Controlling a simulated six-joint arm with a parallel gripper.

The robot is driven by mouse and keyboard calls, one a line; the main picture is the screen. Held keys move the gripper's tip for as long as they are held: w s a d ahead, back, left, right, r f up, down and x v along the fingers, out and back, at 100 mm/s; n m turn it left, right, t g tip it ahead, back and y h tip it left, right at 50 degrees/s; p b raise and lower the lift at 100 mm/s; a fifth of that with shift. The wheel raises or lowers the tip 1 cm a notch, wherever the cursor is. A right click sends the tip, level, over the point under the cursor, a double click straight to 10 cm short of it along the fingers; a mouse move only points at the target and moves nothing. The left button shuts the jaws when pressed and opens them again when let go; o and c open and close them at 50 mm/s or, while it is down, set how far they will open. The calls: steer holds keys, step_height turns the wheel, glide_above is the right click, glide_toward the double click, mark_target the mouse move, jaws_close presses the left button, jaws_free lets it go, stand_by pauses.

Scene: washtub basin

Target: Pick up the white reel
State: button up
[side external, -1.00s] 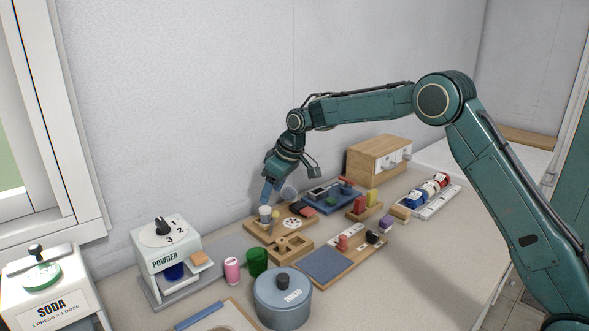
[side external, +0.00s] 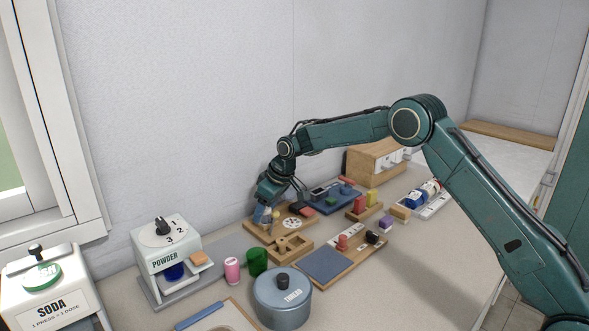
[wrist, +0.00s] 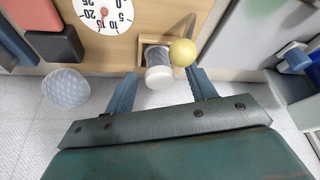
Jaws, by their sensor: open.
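The white reel (wrist: 158,75) is a small upright-looking white cylinder at the edge of a wooden board (wrist: 130,48), in front of a square wooden slot. My gripper (wrist: 162,78) is open, with one blue finger on each side of the reel in the wrist view. I cannot tell whether the fingers touch it. In the side view my gripper (side external: 264,214) is low over the left end of the wooden board (side external: 256,232), and it mostly hides the reel there.
A yellow ball (wrist: 183,52) sits right beside the reel. A white numbered dial (wrist: 103,14), a dark block (wrist: 55,44) and a pale ribbed dome (wrist: 66,88) are to the left. A green cup (side external: 257,261) and a lidded pot (side external: 282,300) stand nearer the front.

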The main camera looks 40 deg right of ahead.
steer(key=shift+w+f, duration=0.15)
steer(key=shift+f, duration=0.2)
steer(key=c, duration=1.2)
steer(key=shift+o, duration=0.2)
steer(key=shift+r, duration=0.15)
step_height(320, 180, up, 20)
stand_by(0.7)
